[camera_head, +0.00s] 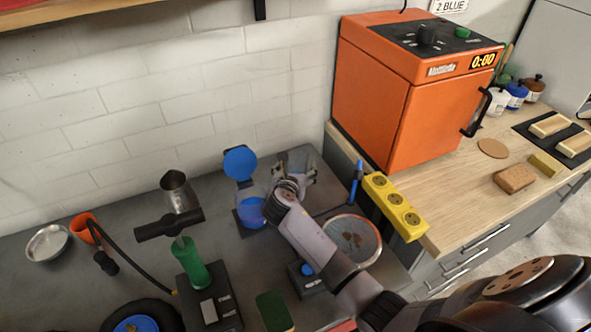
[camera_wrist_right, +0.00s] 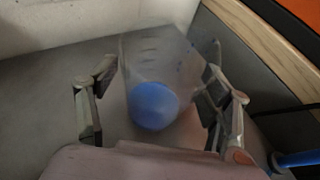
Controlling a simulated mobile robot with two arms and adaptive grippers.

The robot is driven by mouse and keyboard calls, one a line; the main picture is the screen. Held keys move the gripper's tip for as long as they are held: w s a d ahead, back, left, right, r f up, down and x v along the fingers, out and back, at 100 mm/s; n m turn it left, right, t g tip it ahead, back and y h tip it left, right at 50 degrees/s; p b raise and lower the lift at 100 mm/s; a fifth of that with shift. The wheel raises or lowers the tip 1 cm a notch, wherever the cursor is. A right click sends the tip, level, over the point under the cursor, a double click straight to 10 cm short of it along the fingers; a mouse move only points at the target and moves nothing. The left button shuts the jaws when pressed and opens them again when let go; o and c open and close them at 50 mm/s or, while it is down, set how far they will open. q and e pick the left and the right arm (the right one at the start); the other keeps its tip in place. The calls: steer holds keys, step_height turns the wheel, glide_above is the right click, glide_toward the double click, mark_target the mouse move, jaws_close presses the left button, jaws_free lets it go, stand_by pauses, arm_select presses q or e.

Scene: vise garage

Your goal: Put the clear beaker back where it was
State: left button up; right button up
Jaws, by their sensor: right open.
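The clear beaker (camera_wrist_right: 160,60) shows in the right wrist view, see-through with faint marks on its wall and a round blue patch low down. It stands between the fingers of my right gripper (camera_wrist_right: 160,108). The left finger is apart from it; the right finger is close, and I cannot tell whether it touches. In the head view my right gripper (camera_head: 294,176) is over the grey bench near the wall, open. Beside it is a blue round shape (camera_head: 250,211) on a dark base, probably the beaker's blue part; the clear wall is hard to make out. My left gripper is out of view.
A blue disc (camera_head: 240,162) stands behind the beaker. A round dish (camera_head: 352,239), a yellow socket strip (camera_head: 396,207) and an orange oven (camera_head: 405,100) lie to the right. A green-handled tool (camera_head: 194,264) and metal cup (camera_head: 178,192) stand left.

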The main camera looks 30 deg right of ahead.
steer(key=v, duration=0.7)
steer(key=shift+s+a, duration=0.1)
steer(key=shift+c, duration=0.5)
stand_by(0.5)
